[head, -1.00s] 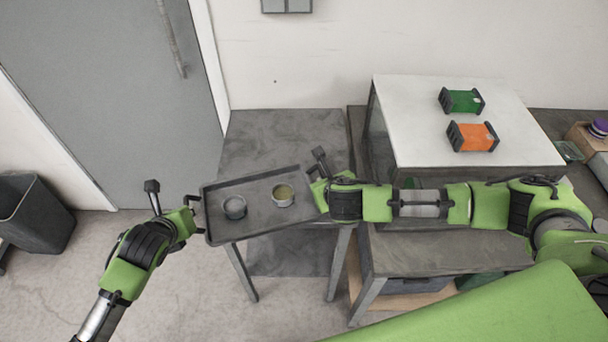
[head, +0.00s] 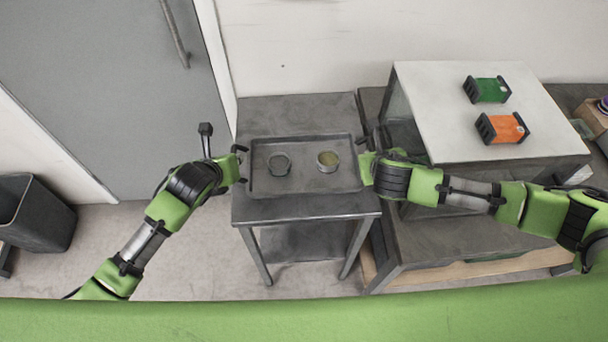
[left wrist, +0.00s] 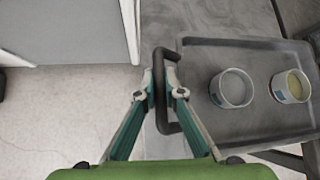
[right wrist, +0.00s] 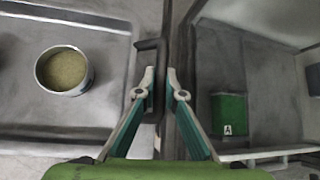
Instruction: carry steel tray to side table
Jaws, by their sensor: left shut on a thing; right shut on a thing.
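The grey steel tray (head: 303,182) appears level in the head view, over the grey side table (head: 280,212). I cannot tell whether it touches the tabletop. An empty-looking round tin (head: 279,164) and a tin with yellowish-green contents (head: 327,161) stand upright in it. My left gripper (head: 241,165) is shut on the tray's left handle, a dark bar (left wrist: 161,92) in the left wrist view. My right gripper (head: 364,158) is shut on the right handle, which shows in the right wrist view (right wrist: 161,75).
A bench (head: 430,245) stands close to the right of the side table. It carries a white-topped stand (head: 440,110) with a green box (head: 487,89) and an orange box (head: 502,128). A wall is behind. A dark bin (head: 35,215) stands at the left by the grey door (head: 90,90).

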